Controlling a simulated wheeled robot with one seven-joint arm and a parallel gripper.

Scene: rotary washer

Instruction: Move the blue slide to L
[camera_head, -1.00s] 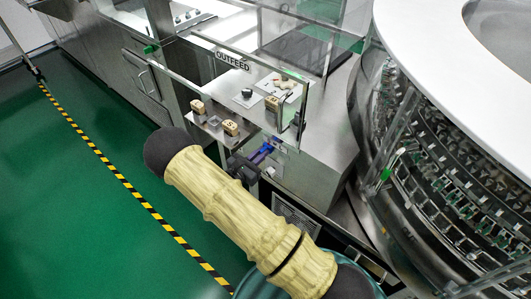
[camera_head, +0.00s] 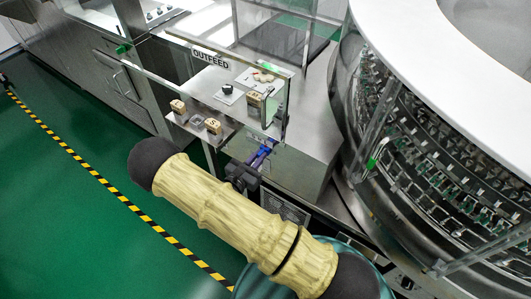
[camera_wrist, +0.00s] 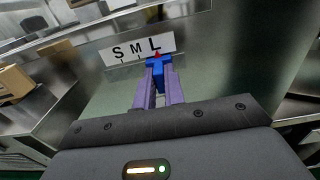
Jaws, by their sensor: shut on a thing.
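The blue slide (camera_wrist: 158,66) with a small red tip shows in the wrist view between the two purple fingers of my gripper (camera_wrist: 159,77). The gripper is shut on it. Above it is a white label plate (camera_wrist: 118,55) with S, M and L from left to right. The red tip is just under the L, very close to it.
A clear guard with an OUTFEED sign (camera_head: 211,58) stands above the cabinet. The large rotary washer (camera_head: 430,160) is close on the right. Green floor (camera_head: 60,220) is clear at left.

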